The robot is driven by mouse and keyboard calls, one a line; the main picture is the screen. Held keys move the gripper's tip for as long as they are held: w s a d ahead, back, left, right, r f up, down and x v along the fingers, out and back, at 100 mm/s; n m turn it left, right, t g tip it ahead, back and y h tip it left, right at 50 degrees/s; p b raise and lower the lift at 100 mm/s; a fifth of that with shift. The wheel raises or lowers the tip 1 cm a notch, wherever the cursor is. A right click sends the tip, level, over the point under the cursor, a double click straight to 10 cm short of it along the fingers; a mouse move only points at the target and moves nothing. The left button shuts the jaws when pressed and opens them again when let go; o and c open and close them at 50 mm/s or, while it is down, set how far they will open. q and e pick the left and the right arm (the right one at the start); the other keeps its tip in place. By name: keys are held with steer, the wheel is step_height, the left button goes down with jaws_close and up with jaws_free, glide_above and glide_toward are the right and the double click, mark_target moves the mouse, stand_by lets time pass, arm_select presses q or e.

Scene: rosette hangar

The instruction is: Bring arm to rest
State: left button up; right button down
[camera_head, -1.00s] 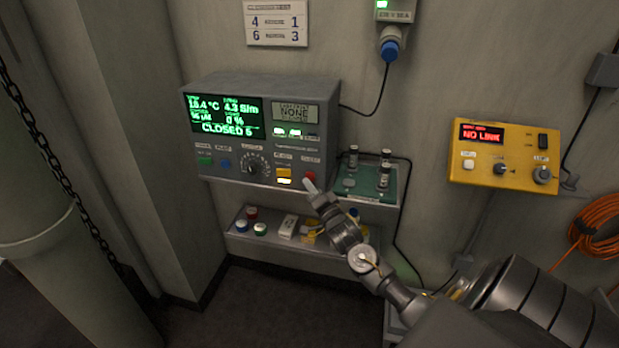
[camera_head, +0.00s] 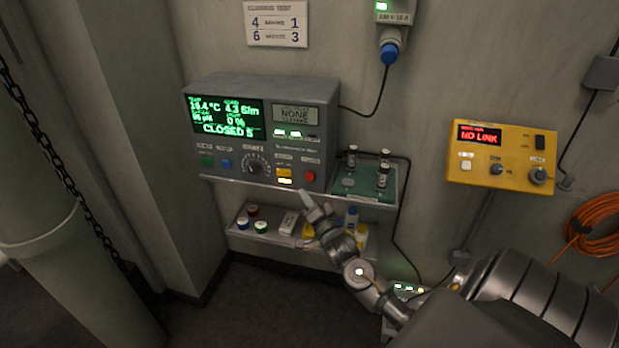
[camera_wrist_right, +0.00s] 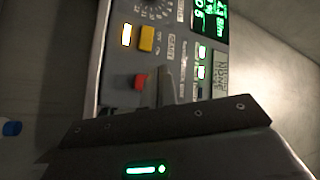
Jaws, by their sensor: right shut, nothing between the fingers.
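My right gripper (camera_head: 305,197) is shut and empty. In the head view it is just below the front edge of the grey instrument box (camera_head: 228,166), under the red button (camera_head: 310,176), and apart from it. The right arm reaches in from the lower right. In the right wrist view the gripper's fingers (camera_wrist_right: 162,88) point toward the box's front, with the red button (camera_wrist_right: 139,82) and the yellow button (camera_wrist_right: 146,38) close by. The box's screen (camera_head: 226,117) reads "CLOSED 5". My left gripper is not in view.
A lower shelf (camera_head: 270,252) under the box holds several small capped containers and a white block. A green board (camera_head: 362,184) with vials sits right of the box. A yellow panel (camera_head: 503,155) reading "NO LINK" hangs on the right wall. A pipe (camera_head: 70,230) and chain stand left.

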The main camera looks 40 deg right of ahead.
stand_by(0.7)
step_height(320, 180, down, 18)
steer(key=s+n+g, duration=0.1)
steer(key=n+g, duration=0.4)
steer(key=n, duration=0.3)
steer(key=s+a+f+n+g+y, duration=0.1)
steer(key=s+a+f+n+g, duration=0.1)
steer(key=s+f, duration=0.5)
steer(key=s+a+f+n+g+y, duration=0.1)
steer(key=s+f+n+g, duration=0.15)
steer(key=f, duration=0.85)
steer(key=s+a+f+n+g+y, duration=0.1)
steer(key=s+a+f+g, duration=0.2)
steer(key=s+f, duration=0.6)
steer(key=s+a+f+n+g, duration=0.2)
steer(key=s+a+f+g, duration=0.15)
steer(key=s+f, duration=0.6)
steer(key=s+a+f+g, duration=0.1)
steer(key=s+a, duration=0.3)
steer(key=s, duration=0.7)
steer(key=s+a+f+g+y, duration=0.1)
steer(key=s+a+g, duration=0.1)
steer(key=s, duration=0.9)
steer(key=shift+a+f+n, duration=0.35)
steer(key=shift+a, duration=0.5)
